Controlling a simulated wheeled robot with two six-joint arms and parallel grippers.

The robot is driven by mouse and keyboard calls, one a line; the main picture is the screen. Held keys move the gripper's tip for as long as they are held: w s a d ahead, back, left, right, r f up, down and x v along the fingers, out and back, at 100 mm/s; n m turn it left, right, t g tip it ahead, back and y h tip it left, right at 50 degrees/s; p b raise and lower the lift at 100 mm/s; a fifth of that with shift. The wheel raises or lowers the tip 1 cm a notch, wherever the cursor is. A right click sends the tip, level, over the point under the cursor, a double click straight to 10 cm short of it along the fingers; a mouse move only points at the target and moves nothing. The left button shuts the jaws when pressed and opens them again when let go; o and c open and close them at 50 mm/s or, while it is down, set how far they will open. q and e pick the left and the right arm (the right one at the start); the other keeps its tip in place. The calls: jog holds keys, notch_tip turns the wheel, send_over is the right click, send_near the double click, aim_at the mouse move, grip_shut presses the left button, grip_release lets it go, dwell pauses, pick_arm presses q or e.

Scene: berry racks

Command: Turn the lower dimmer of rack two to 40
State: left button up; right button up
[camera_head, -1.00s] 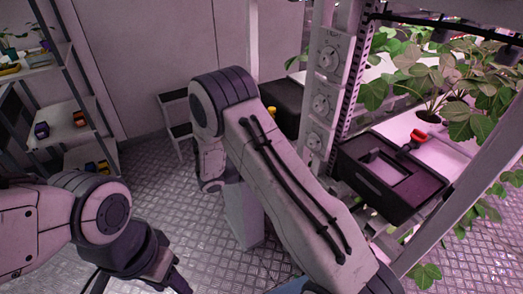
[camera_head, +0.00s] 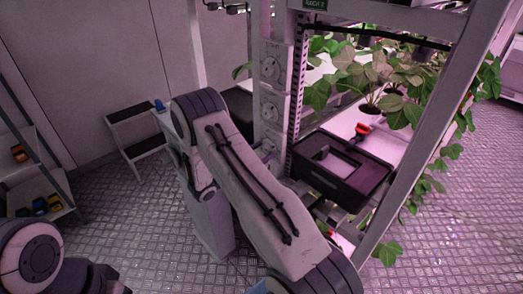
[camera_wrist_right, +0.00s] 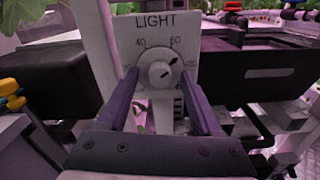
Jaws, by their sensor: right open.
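Rack two's post carries a column of dials in the head view, and the lower dimmer (camera_head: 267,147) is partly hidden by my right arm. In the right wrist view a round dimmer knob (camera_wrist_right: 158,74) sits on a white plate marked LIGHT, with 40 at upper left and 60 at upper right. Its pointer aims to the upper right, past the 60. My right gripper (camera_wrist_right: 158,80) is open, with one finger on each side of the knob; contact cannot be made out. My left arm is cut off at the lower left, its gripper outside the picture.
A black box (camera_head: 343,171) with a red-handled tool (camera_head: 363,129) by its far edge stands right of the post. Plants grow behind it. A step stool (camera_head: 137,135) and a shelf (camera_head: 40,188) with small coloured items stand left. Floor shows between them.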

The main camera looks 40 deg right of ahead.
grip_shut()
jog(key=shift+d, duration=0.1)
